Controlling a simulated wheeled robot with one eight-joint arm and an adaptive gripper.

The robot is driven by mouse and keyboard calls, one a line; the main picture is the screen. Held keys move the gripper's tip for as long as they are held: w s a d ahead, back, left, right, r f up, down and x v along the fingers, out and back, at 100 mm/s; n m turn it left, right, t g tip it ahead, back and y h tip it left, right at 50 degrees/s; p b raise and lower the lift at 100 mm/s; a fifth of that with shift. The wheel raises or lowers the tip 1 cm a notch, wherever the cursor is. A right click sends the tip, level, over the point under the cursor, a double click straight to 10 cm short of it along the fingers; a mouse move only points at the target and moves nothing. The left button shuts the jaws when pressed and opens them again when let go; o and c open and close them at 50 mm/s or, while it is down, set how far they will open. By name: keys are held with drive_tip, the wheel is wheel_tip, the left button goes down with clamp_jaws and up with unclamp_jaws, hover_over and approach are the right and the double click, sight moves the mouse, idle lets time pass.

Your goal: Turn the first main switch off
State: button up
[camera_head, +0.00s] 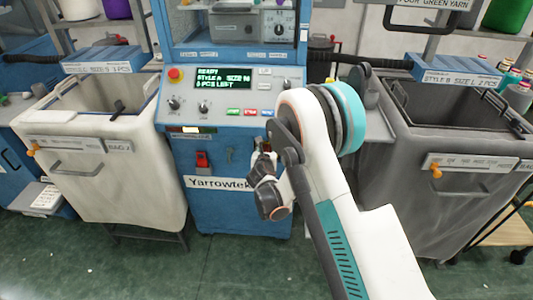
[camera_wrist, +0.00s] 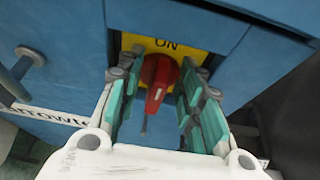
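The red rotary main switch (camera_wrist: 157,82) sits on a yellow plate (camera_wrist: 197,54) marked ON, on the blue machine front. Its grip points toward the bottom of the wrist view, slightly tilted, with a white mark on it. My gripper (camera_wrist: 160,88) is open, with one green-padded finger on each side of the switch. I cannot tell whether the fingers touch it. In the head view my gripper (camera_head: 264,184) is low at the front of the blue machine (camera_head: 228,212), and my arm hides the switch there.
A grey handle (camera_wrist: 30,62) is left of the switch. In the head view, a red part (camera_head: 203,160) hangs on the machine front below the lit display (camera_head: 222,79) and red button (camera_head: 175,74). A white bin (camera_head: 100,185) stands left, a dark bin (camera_head: 455,190) right.

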drive_tip(key=shift+w, duration=0.1)
clamp_jaws()
idle(0.5)
drive_tip(key=shift+a+f+n+t+h, duration=0.4)
drive_tip(key=shift+n+h, duration=0.8)
drive_tip(key=shift+n, duration=1)
drive_tip(key=shift+a+f+n+t+h, duration=0.45)
drive_tip(key=shift+n+h, duration=0.75)
drive_tip(key=shift+n, duration=1)
drive_tip(key=shift+a+f+n+t+h, duration=0.25)
drive_tip(key=shift+f+n+t+h, duration=0.25)
drive_tip(key=shift+n+h, duration=1.2)
drive_tip(key=shift+n+y, duration=0.5)
drive_tip(key=shift+n, duration=0.2)
